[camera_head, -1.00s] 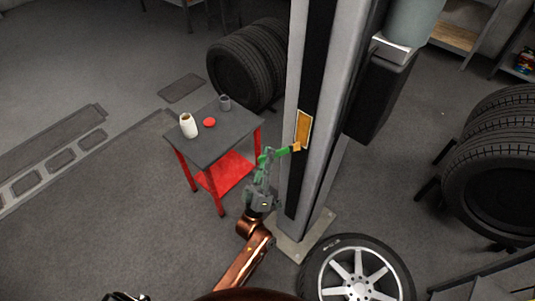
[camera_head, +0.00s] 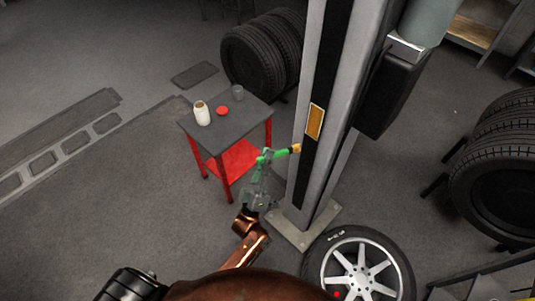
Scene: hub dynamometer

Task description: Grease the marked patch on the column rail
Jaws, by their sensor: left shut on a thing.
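The marked patch (camera_head: 315,121) is an orange-yellow rectangle on the dark strip of the upright column rail (camera_head: 319,160). My left gripper (camera_head: 264,172) is shut on a green-handled brush (camera_head: 275,154) with a yellow-orange tip (camera_head: 295,148). The brush points right, and its tip shows over the column's grey left side, below and left of the patch. In the picture a gap separates tip and patch; the depth between tip and column cannot be told. My right gripper is not in view.
A red cart (camera_head: 239,122) with a dark top stands left of the column. A wheel (camera_head: 359,268) lies by the column's base plate (camera_head: 292,232). Stacked tyres (camera_head: 262,55) stand behind.

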